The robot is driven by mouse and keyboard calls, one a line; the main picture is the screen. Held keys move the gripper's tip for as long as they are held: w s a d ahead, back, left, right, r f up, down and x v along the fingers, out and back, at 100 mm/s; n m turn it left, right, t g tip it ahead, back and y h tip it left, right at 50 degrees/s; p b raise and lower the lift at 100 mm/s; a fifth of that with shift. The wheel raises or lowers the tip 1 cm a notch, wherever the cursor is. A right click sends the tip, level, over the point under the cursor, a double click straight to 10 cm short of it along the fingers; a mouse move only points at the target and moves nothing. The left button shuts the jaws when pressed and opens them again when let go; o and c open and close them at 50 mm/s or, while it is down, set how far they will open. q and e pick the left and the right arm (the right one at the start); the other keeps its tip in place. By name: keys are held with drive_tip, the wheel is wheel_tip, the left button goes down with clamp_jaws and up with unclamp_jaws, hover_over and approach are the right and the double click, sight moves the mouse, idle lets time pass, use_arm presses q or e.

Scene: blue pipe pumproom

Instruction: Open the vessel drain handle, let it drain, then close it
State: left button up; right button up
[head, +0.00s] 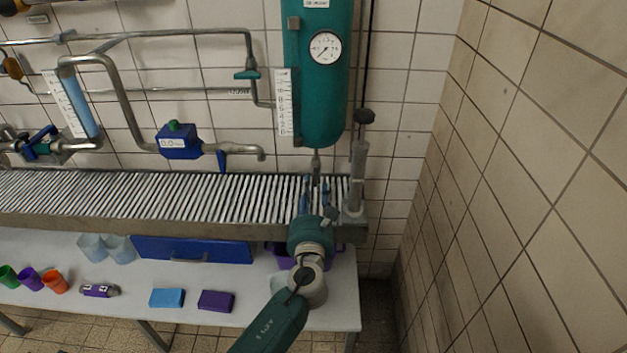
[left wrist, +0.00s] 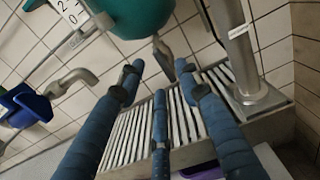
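The teal vessel (head: 322,100) with a round gauge hangs on the tiled wall. A short grey drain outlet (head: 316,160) comes out of its bottom. In the left wrist view the vessel's bottom (left wrist: 135,18) and the grey drain piece (left wrist: 163,55) show just beyond my fingers. I cannot make out the drain handle clearly. My left gripper (head: 316,188) is below the outlet, above the slatted rack's right end. Its blue fingers (left wrist: 160,78) are spread apart with nothing seen between them. I cannot tell whether any finger touches the drain piece. My right gripper is not in view.
The slatted rack (head: 150,200) runs along the wall. A grey upright cylinder (head: 355,180) stands just right of my gripper. A blue valve box (head: 180,142) with pipes is left. A table (head: 130,312) below holds cups and blocks. The tiled wall (head: 530,180) closes the right side.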

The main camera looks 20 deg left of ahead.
sight(315, 176)
use_arm(q)
drive_tip(key=x, duration=0.4)
drive_tip(key=shift+w+a, duration=0.1)
drive_tip(key=shift+w, duration=0.3)
clamp_jaws()
